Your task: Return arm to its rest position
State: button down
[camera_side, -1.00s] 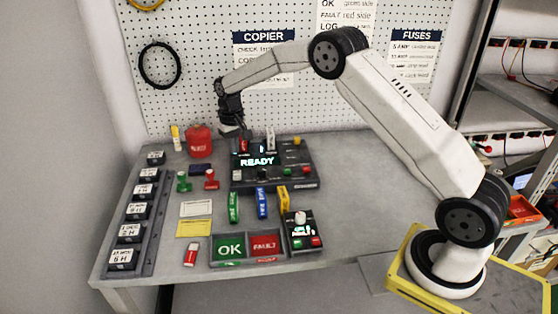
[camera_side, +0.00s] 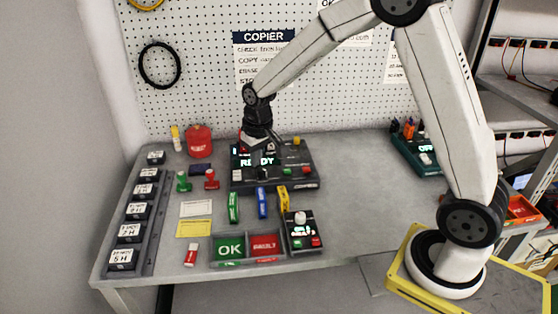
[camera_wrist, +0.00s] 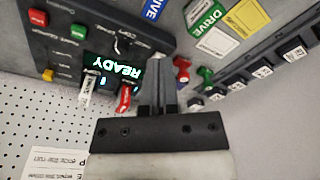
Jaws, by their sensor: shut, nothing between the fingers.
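My gripper (camera_side: 252,148) is over the back of the bench in the side view, beside and partly in front of the dark console with the lit READY display (camera_side: 300,182). Its fingers point down. In the wrist view the two fingers of my gripper (camera_wrist: 158,85) are together with nothing between them. The READY display (camera_wrist: 122,72) shows just left of the fingers there. A red stick (camera_wrist: 124,97) and a white stick (camera_wrist: 88,88) stand in the console. In the side view my gripper hides part of the console's back; whether the fingers touch it cannot be told.
A red canister (camera_side: 199,142), green stamp (camera_side: 184,182) and red stamp (camera_side: 211,180) stand left of the console. A rack of labelled blocks (camera_side: 152,225) lines the left edge. OK and FAULT trays (camera_side: 245,264) are at the front. The pegboard (camera_side: 205,70) rises behind. The right bench is mostly clear.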

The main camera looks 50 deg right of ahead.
jog(key=s+a+n+t, duration=0.1)
jog(key=s+a, duration=0.2)
jog(key=s, duration=1.4)
jog(key=shift+s+f+n, duration=0.3)
jog(key=shift+f, duration=0.1)
